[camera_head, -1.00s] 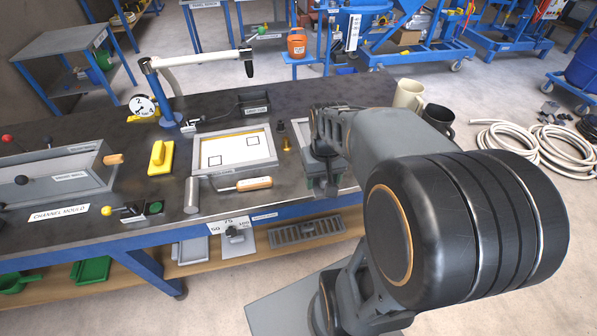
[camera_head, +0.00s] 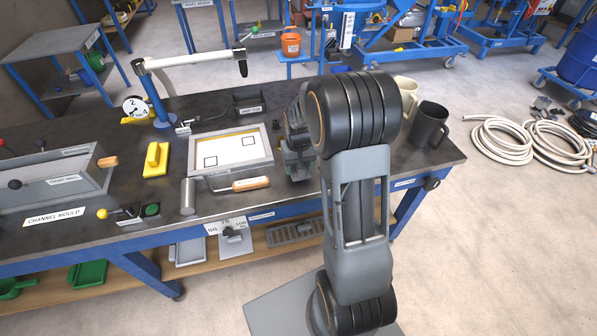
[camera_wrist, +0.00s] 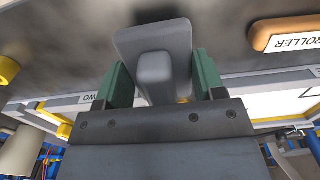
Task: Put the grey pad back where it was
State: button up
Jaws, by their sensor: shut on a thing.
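My gripper (camera_wrist: 163,82) is shut on the grey pad (camera_wrist: 150,38), with one green finger on each side of its raised grip. The pad's flat plate shows beyond the fingertips in the wrist view. In the head view my gripper (camera_head: 299,168) is over the table, just right of the framed white tray (camera_head: 270,146). The pad is mostly hidden there by my arm. I cannot tell whether it touches the table. A similar yellow pad (camera_head: 157,157) stands on the table left of the tray.
An orange-handled roller (camera_head: 250,184) lies at the tray's front edge; its handle also shows in the wrist view (camera_wrist: 287,33). Two mugs, one dark (camera_head: 428,125), stand at the right end.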

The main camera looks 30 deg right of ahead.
jog(key=shift+f, duration=1.6)
jog(key=shift+f, duration=0.1)
jog(key=shift+f, duration=0.15)
jog(key=o, duration=0.9)
